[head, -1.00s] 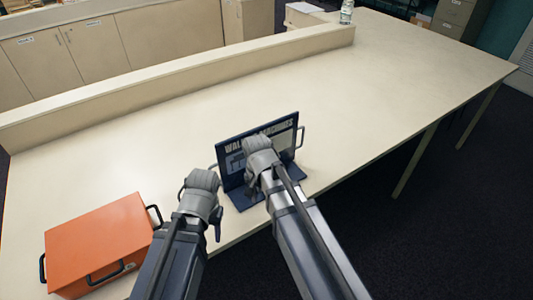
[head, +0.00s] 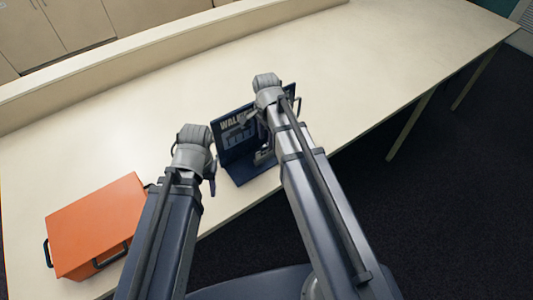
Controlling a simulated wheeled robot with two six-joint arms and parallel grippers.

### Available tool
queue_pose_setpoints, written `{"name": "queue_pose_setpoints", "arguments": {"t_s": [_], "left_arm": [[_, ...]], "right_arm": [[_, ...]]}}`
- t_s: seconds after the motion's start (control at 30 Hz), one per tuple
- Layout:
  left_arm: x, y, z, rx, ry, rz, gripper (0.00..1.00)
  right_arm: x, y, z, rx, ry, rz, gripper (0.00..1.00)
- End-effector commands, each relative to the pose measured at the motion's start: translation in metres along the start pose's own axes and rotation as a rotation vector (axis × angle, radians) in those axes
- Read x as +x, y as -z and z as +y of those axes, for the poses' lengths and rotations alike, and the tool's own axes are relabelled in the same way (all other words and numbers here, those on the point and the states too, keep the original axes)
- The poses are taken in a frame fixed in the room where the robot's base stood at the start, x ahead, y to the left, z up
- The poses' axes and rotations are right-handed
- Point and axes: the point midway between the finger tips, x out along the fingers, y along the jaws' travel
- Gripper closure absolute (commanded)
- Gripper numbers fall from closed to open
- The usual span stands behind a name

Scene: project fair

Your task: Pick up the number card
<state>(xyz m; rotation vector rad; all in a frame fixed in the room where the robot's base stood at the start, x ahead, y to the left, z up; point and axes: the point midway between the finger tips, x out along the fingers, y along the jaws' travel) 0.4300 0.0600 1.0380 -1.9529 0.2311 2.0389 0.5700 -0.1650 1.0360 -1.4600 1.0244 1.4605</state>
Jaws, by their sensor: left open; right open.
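I cannot make out a number card for certain. A dark blue display board (head: 232,148) with white lettering starting "WAL" stands upright on the table. A small pale shape (head: 264,156) shows low at the board's front, partly behind my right arm; I cannot tell what it is. My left gripper (head: 210,168) is open at the board's left edge, and I see nothing in it. My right gripper (head: 268,92) is open in front of the board's upper right part. My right wrist and arm hide much of the board and its lettering.
An orange box (head: 98,222) with dark handles sits at the left on the pale table (head: 330,90). A low raised ledge (head: 150,55) runs along the table's back. The tabletop behind and right of the board is clear. Dark floor lies beyond the front edge.

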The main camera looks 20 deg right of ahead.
Motion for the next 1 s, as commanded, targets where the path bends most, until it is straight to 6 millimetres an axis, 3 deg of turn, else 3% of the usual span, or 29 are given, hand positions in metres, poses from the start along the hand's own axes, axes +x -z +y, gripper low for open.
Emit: {"name": "queue_pose_setpoints", "arguments": {"t_s": [0.17, 0.57, 0.87, 1.0], "left_arm": [[0.005, 0.0, 0.001, 0.0, 0.0, 0.0, 0.5], [0.05, 0.003, 0.005, -0.002, 0.0, 0.0, 0.5], [0.05, 0.003, 0.005, -0.002, 0.0, 0.0, 0.5], [0.05, 0.003, 0.005, -0.002, 0.0, 0.0, 0.5]], "right_arm": [[0.005, 0.001, -0.001, -0.001, 0.0, 0.0, 0.46], [0.051, 0.004, -0.003, -0.001, 0.0, 0.0, 0.46], [0.05, 0.004, -0.003, -0.001, 0.0, 0.0, 0.46], [0.05, 0.004, -0.003, -0.001, 0.0, 0.0, 0.61]]}}
